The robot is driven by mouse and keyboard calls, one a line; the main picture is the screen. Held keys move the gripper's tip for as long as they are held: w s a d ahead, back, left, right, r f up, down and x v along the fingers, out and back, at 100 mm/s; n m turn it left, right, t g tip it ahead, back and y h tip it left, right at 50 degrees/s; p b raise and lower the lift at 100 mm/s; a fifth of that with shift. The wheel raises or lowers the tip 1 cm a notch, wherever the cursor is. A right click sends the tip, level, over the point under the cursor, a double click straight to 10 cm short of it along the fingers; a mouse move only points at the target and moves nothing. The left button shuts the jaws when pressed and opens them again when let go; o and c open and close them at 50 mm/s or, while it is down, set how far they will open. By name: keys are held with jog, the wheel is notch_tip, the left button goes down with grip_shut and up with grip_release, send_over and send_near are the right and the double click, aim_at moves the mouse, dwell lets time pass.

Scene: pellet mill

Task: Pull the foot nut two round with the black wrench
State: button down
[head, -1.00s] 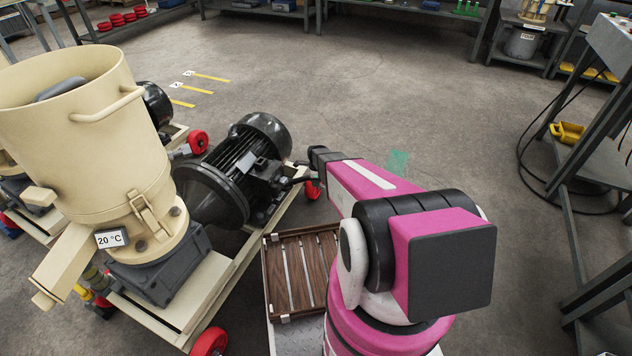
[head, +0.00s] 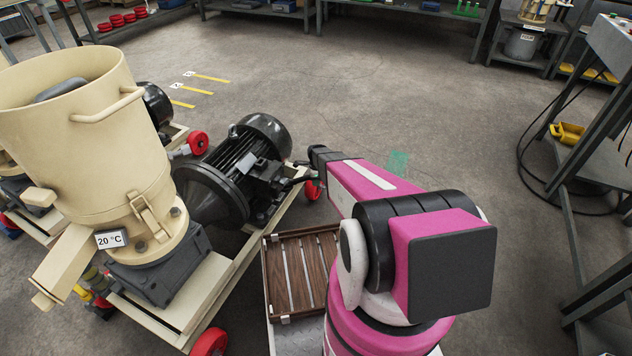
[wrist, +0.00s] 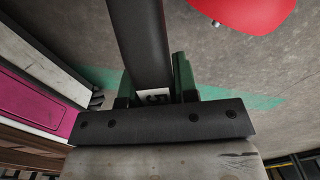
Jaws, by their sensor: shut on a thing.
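In the wrist view my gripper (wrist: 155,88) is shut on the black wrench (wrist: 140,40). The wrench's dark handle runs up out of the picture from between the fingers, with a small white label near the grip. Its far end is out of the wrist view. In the head view my arm reaches left to the near side of the black motor (head: 243,165), by its foot. The fingers there are dark and small, and the wrench is hard to tell from the motor. I cannot make out foot nut two, or whether the wrench sits on it.
The motor stands on a cream wheeled frame (head: 225,279) beside the cream mill drum (head: 80,150). A red wheel (wrist: 245,8) is close to the wrench in the wrist view. A slatted wooden tray (head: 273,283) lies below my arm.

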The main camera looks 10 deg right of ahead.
jog(key=shift+w+n, duration=0.3)
dwell(0.5)
jog(key=c, duration=1.7)
grip_release()
grip_shut()
jog(key=shift+d+r, duration=0.1)
jog(key=shift+r, duration=0.1)
jog(key=shift+r, duration=1.95)
dwell(0.7)
jog(key=shift+r, duration=1.4)
